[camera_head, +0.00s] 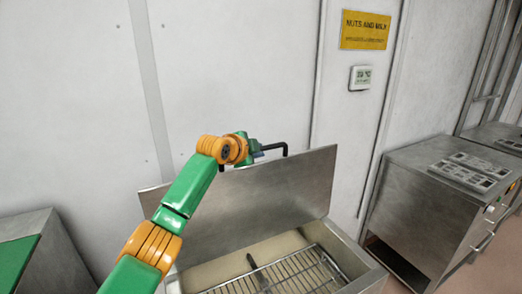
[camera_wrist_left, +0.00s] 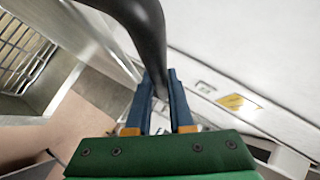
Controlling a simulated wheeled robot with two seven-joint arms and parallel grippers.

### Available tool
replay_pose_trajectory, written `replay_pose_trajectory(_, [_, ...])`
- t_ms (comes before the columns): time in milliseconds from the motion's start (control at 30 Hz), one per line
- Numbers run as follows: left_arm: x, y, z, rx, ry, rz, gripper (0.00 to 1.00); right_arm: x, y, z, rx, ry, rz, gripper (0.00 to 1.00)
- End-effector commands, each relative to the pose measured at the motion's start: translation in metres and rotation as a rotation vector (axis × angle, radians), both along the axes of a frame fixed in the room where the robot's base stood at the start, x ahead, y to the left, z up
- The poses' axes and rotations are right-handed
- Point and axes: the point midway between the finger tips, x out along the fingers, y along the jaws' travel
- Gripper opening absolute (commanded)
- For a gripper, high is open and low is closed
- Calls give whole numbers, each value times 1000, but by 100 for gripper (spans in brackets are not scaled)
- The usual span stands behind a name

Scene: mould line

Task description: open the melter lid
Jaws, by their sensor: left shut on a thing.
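The melter lid (camera_head: 262,197) is a grey metal plate standing raised, close to upright, at the back of the open melter (camera_head: 348,250). A black bar handle (camera_head: 284,147) stands at the lid's top edge; it crosses large and close in the left wrist view (camera_wrist_left: 144,28). My left gripper (camera_head: 258,149) is shut on the handle; its blue fingers (camera_wrist_left: 159,84) sit on either side of the bar. The arm partly hides the lid's left part. My right gripper is not in view.
A wire rack (camera_head: 296,272) and a dark slim piece (camera_head: 257,272) show in the melter's opening. A metal cabinet (camera_head: 425,205) stands at the right, and a green-topped unit (camera_head: 18,262) at the lower left. The wall behind the lid has a yellow sign (camera_head: 365,30).

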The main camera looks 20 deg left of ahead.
Motion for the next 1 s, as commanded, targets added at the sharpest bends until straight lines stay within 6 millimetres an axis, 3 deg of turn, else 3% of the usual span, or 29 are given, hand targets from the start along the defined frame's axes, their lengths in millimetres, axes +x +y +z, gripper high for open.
replay_pose_trajectory(367, [-1, 1, -4, -2, 12, 3, 0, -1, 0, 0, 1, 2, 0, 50])
replay_pose_trajectory(400, [-1, 1, -4, -2, 12, 3, 31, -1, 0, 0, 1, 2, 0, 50])
replay_pose_trajectory(467, [-1, 1, -4, -2, 11, 2, 47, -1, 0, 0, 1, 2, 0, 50])
replay_pose_trajectory(500, [-1, 1, -3, -2, 10, 3, 50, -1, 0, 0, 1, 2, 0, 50])
replay_pose_trajectory(767, [-2, 1, -3, -1, 8, 1, 50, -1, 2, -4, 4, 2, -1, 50])
replay_pose_trajectory(1000, [-27, 2, 5, 0, 1, 2, 50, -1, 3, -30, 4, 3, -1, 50])
